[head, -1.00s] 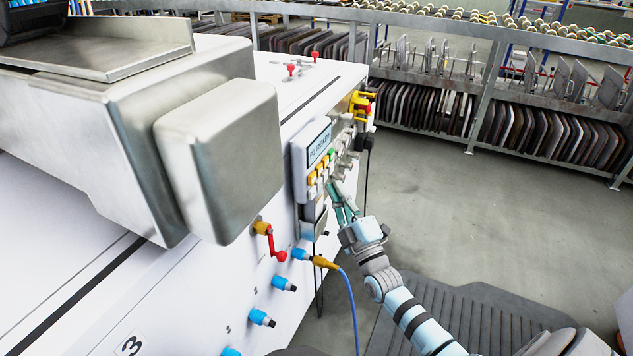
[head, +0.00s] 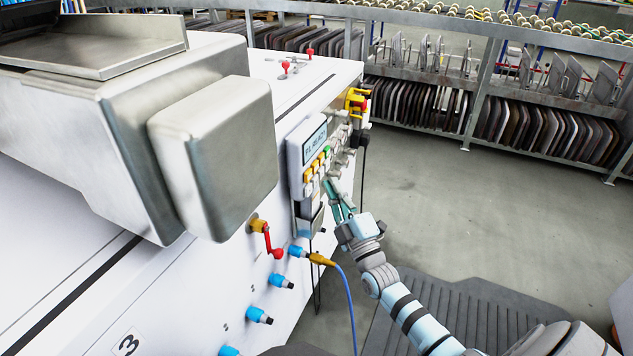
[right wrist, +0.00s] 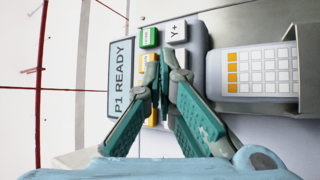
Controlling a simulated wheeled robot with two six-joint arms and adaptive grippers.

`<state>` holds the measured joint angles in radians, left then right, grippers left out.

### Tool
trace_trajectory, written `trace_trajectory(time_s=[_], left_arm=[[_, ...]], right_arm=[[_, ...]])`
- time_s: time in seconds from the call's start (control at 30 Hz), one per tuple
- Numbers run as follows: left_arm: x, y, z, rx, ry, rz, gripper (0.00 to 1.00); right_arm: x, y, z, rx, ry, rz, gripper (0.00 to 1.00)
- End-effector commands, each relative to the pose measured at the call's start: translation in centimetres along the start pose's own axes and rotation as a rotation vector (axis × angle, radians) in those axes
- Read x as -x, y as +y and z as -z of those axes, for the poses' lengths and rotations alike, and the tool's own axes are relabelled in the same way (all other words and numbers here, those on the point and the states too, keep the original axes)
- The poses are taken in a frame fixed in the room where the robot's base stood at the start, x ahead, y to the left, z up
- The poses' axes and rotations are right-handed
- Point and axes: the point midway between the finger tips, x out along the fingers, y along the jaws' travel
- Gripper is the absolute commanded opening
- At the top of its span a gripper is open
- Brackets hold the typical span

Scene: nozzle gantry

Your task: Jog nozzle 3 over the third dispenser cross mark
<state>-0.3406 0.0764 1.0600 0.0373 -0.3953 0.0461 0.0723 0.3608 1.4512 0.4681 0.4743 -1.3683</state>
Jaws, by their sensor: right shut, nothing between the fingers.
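The control pendant (head: 302,165) hangs on the white machine's side, with a display (right wrist: 122,78) that reads "P1 READY". Beside the display is a keypad with a green key (right wrist: 148,37), a white "Y+" key (right wrist: 174,31) and orange-yellow keys (right wrist: 151,116). My right gripper (head: 333,184) is shut and empty at the keypad. In the right wrist view its fingertips (right wrist: 161,70) are in front of the keys and hide several of them. I cannot tell whether they touch a key. No nozzle or cross mark can be made out. My left gripper is not in view.
A large metal housing (head: 215,150) fills the left of the head view. A red crank handle (head: 276,247), blue fittings (head: 282,281) and a blue cable (head: 350,300) are on the machine below the pendant. The floor (head: 430,200) to the right is clear, with racks beyond.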

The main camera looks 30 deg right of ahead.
Motion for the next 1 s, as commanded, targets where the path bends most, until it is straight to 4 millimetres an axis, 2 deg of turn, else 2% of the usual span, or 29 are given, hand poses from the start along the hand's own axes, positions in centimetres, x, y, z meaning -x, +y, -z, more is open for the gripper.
trace_trajectory(time_s=[1.0], left_arm=[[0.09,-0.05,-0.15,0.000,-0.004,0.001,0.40]], right_arm=[[-0.68,-0.49,0.50,-0.001,0.000,0.000,0.00]])
